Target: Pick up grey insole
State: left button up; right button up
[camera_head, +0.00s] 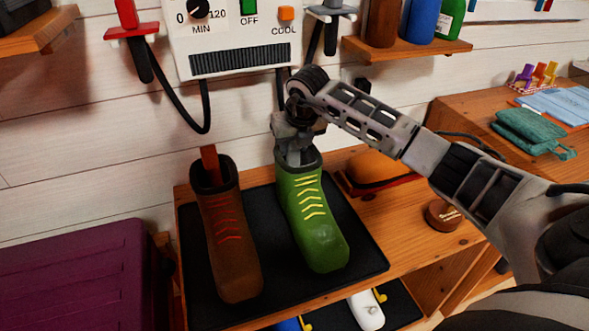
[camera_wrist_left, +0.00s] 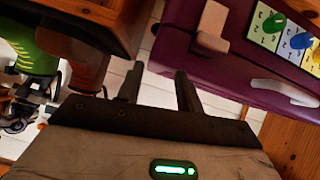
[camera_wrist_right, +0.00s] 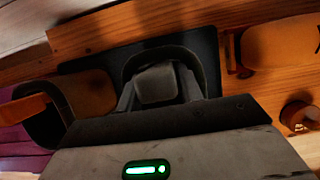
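The green boot (camera_head: 310,215) stands upright on a black mat (camera_head: 362,240), with yellow laces. My right gripper (camera_head: 296,157) points down into its top opening. In the right wrist view, a grey block-like piece, apparently the grey insole (camera_wrist_right: 155,86), stands inside the dark boot opening. The fingers of my right gripper (camera_wrist_right: 157,90) are apart on either side of it, with little gap; contact is unclear. The insole's lower part is hidden in the boot. My left gripper (camera_wrist_left: 158,88) is open and empty, near a purple case, and out of the head view.
A brown boot (camera_head: 225,235) with an orange-brown insole (camera_head: 210,163) stands left of the green boot. A dryer box (camera_head: 240,40) with hanging cables is on the wall above. A purple case (camera_head: 75,275) is at left. A round wooden tin (camera_head: 443,215) lies right.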

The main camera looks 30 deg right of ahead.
jog(key=shift+w+f, duration=0.15)
jog(key=shift+f, duration=0.25)
jog(key=shift+c, duration=0.3)
grip_shut()
jog(key=shift+r, duration=0.1)
